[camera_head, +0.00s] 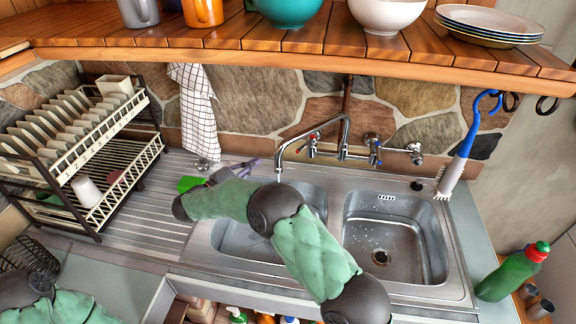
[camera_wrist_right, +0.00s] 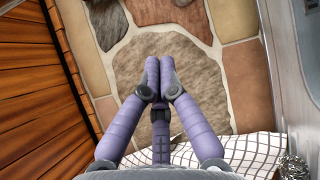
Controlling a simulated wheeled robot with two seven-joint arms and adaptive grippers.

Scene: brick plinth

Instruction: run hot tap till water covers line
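The chrome tap (camera_head: 345,140) is on the stone wall behind the sink, with its spout over the left basin (camera_head: 240,240). A small red mark (camera_head: 315,136) shows on its left handle; blue shows on the handle to the right. My right arm crosses the left basin and hides part of it. I cannot make out running water or a fill line. My right gripper (camera_head: 247,165) has purple fingers left of the spout, partly hidden behind the wrist. In the wrist view its fingertips (camera_wrist_right: 159,72) meet with nothing visible between them. My left gripper is not in view.
The right basin (camera_head: 390,230) is empty apart from drops. A dish rack (camera_head: 85,140) stands at left and a checked towel (camera_head: 198,110) hangs on the wall. A wooden shelf (camera_head: 240,48) runs above. A brush (camera_head: 458,160) hangs at right, above a green bottle (camera_head: 512,275).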

